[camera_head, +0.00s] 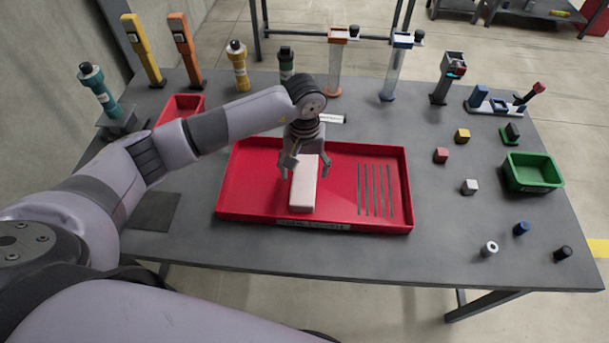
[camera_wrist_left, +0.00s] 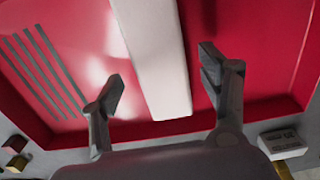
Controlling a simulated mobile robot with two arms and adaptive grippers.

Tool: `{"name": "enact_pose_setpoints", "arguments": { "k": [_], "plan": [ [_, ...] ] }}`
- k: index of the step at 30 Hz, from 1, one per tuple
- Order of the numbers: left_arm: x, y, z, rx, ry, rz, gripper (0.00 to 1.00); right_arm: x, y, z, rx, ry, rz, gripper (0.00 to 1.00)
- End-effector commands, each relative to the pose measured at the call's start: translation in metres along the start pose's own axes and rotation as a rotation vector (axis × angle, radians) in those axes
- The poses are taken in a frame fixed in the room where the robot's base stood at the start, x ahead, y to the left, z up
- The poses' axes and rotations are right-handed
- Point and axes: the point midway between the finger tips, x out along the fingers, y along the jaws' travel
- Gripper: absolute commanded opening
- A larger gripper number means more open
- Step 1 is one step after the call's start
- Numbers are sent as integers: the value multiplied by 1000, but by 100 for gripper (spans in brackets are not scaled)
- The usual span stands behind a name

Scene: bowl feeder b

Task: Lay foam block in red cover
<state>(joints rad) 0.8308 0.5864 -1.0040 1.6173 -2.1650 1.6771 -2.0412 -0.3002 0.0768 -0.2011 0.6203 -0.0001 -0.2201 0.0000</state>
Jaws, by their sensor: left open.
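My right gripper is not in view.
A small red bin (camera_head: 180,106) stands at the back left and a green bin (camera_head: 533,172) at the right. Small cubes and cylinders lie on the right. Tall tools and dispensers line the back edge.

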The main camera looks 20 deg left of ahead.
Motion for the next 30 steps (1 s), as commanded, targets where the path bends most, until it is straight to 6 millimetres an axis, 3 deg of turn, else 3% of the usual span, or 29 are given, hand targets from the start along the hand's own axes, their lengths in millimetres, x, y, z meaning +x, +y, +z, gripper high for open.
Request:
{"name": "enact_pose_setpoints", "arguments": {
  "k": [6, 12, 18, 30],
  "plan": [
    [-48, 0, -2, 1, 6, 1, 69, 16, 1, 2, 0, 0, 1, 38],
    [-78, 0, -1, 0, 3, 0, 69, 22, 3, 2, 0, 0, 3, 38],
    [-88, 0, 0, -1, 0, 0, 69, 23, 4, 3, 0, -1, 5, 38],
    [-88, 0, 0, -1, 0, -1, 69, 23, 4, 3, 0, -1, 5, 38]
  ]
}}
